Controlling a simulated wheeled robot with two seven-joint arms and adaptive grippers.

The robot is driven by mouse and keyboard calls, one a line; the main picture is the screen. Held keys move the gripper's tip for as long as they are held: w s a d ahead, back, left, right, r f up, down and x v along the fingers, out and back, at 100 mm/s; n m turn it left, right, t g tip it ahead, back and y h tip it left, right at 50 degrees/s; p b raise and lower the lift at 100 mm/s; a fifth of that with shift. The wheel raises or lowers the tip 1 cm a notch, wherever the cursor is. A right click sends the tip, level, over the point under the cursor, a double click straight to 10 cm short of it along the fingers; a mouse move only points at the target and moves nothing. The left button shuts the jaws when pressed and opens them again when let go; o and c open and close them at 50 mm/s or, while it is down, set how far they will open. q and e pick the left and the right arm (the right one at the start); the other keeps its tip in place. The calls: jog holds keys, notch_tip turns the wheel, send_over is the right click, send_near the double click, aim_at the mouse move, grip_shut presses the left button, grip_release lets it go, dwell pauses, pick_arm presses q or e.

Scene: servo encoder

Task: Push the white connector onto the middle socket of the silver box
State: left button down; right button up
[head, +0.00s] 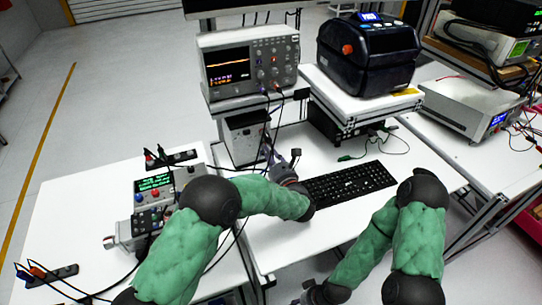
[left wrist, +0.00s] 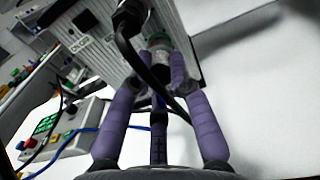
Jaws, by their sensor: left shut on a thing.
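The silver box (head: 246,140) stands under the oscilloscope in the head view. Its ribbed face (left wrist: 102,62) fills the upper middle of the left wrist view. My left gripper (head: 270,152) is close to the right side of the box. In the left wrist view its purple fingers (left wrist: 159,65) are shut on the pale connector (left wrist: 157,41), which is close to the box. A black cable crosses in front of it, so I cannot tell whether it touches a socket. The middle socket is not clearly visible. My right gripper (head: 318,294) is low at the bottom edge, partly cut off.
A black keyboard (head: 349,183) lies right of my left gripper. The oscilloscope (head: 250,62) stands above the box, and a dark printer-like device (head: 368,52) is on a raised shelf. A control panel with a green display (head: 154,184) and loose cables are at left.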

dwell(0.4)
pick_arm(q)
jog(key=shift+m+p, duration=0.4)
jog(key=shift+m, duration=0.3)
jog(key=shift+b, duration=0.45)
dwell(1.1)
jog(key=shift+w+a, duration=0.15)
jog(key=shift+w, duration=0.2)
dwell(0.7)
jog(key=c, duration=1.1)
grip_release()
jog(key=shift+o, duration=0.2)
